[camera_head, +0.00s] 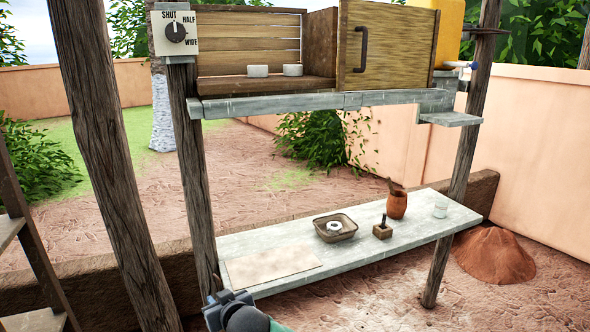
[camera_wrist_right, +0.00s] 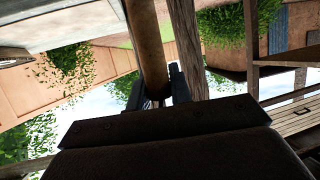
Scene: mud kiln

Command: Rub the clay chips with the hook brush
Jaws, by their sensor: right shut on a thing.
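My right gripper (camera_head: 228,300) is at the bottom edge, in front of the shelf's near left end. In the right wrist view its two dark fingers (camera_wrist_right: 157,88) are shut on a brown round handle (camera_wrist_right: 149,45). I take this for the hook brush; its head is not clearly visible. In the head view the held thing is mostly hidden. No clay chips can be made out for certain. A brown tray (camera_head: 349,235) on the shelf holds a pale ring-shaped thing (camera_head: 334,227). My left gripper is not in view.
The grey shelf (camera_head: 300,284) also bears a pale mat (camera_head: 272,263), a small block with a dark peg (camera_head: 382,231), an orange pot (camera_head: 396,206) and a glass jar (camera_head: 440,209). Wooden posts (camera_head: 108,160) stand left.

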